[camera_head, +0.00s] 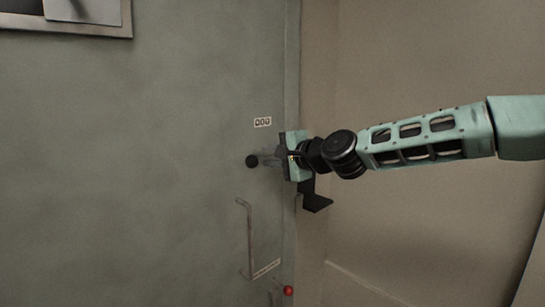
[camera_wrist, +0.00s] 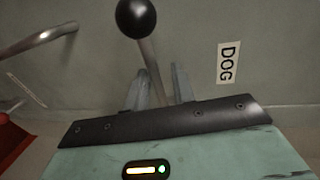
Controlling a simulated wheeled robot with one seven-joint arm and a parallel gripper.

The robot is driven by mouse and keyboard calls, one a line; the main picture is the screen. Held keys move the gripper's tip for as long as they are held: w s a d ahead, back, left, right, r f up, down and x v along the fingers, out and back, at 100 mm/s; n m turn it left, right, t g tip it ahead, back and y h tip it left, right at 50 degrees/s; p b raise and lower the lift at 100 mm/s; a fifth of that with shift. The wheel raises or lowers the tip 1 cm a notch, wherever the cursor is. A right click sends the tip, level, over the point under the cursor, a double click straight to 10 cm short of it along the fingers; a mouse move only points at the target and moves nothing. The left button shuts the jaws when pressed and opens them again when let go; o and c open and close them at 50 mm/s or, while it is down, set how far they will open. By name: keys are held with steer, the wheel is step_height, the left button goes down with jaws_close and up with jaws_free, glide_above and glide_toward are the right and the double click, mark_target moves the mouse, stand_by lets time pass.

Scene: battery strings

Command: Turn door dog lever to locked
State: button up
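The dog lever is a thin grey rod with a black ball knob, on the grey-green door (camera_head: 130,150). The knob (camera_head: 252,161) is just left of my gripper in the head view. In the wrist view the knob (camera_wrist: 136,18) is at the top, and the lever rod (camera_wrist: 150,62) runs down from it between my fingers. My gripper (camera_wrist: 160,85) has one finger on each side of the rod, with a narrow gap that looks open. Contact with the rod is not clear. The rod's pivot is hidden. A DOG label (camera_wrist: 228,62) is right of the rod.
A bent handle (camera_head: 248,238) is on the door below the lever, and it shows at the upper left of the wrist view (camera_wrist: 38,40). A red knob (camera_head: 288,290) is at the bottom. A framed window (camera_head: 65,14) is at the upper left. A beige wall (camera_head: 420,50) stands at the right.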

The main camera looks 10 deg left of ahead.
steer(key=b+v, duration=0.4)
steer(key=v, duration=1.3)
steer(key=shift+d, duration=0.2)
steer(key=shift+s+r, duration=0.1)
